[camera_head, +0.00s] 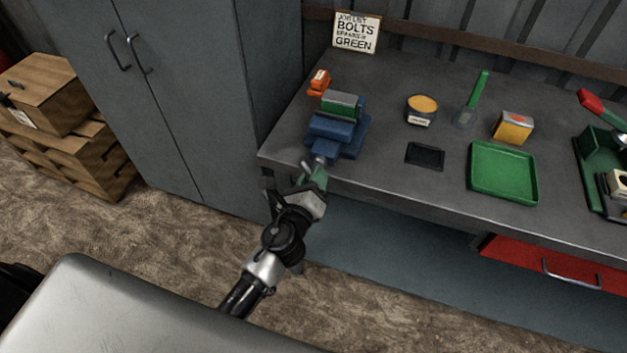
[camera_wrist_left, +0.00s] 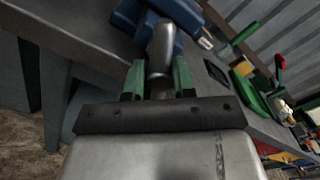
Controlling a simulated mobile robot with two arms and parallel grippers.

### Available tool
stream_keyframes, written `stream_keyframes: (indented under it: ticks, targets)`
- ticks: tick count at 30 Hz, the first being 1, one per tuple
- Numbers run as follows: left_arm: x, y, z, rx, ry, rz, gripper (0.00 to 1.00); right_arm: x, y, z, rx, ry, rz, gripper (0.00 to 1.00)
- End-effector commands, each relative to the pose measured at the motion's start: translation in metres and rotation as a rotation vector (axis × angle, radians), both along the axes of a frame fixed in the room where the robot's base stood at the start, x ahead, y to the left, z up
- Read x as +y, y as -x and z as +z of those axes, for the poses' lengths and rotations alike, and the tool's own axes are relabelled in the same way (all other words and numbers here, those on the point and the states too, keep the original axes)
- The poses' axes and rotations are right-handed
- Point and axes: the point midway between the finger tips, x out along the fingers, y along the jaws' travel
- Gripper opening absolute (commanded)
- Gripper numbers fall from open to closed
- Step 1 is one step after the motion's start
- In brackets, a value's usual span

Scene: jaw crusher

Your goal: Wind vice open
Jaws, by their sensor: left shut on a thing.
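The blue vice (camera_head: 350,139) sits at the left front corner of the workbench, with a grey-and-green block (camera_head: 342,104) at its jaws. I cannot tell how wide the jaw gap is. My left gripper (camera_head: 317,174) is at the vice's front, just off the bench edge. Its green fingers (camera_wrist_left: 158,80) are shut on the vice's silver handle (camera_wrist_left: 164,45), one finger on each side. The vice's blue body (camera_wrist_left: 128,14) shows beyond the handle in the left wrist view. The fingers hide part of the handle. My right gripper is not in view.
The workbench (camera_head: 390,185) also bears an orange item (camera_head: 319,82), a yellow-topped tin (camera_head: 421,109), a green-handled brush (camera_head: 475,98), a yellow box (camera_head: 512,127), a black pad (camera_head: 425,156) and a green tray (camera_head: 503,196). A grey cabinet (camera_head: 205,90) stands close left.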

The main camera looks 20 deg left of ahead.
Motion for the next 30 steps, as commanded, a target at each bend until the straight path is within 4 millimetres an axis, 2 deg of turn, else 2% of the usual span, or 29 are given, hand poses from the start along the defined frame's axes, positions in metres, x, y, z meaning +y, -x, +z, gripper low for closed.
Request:
stream_keyframes:
  ticks: [13,30]
  targets:
    - [0.000,0.001,-0.002,0.017,0.429,0.004,0.01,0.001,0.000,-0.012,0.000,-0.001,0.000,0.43]
    - [-0.001,0.001,-0.001,0.039,0.933,0.005,0.01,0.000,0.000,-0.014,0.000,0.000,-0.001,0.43]
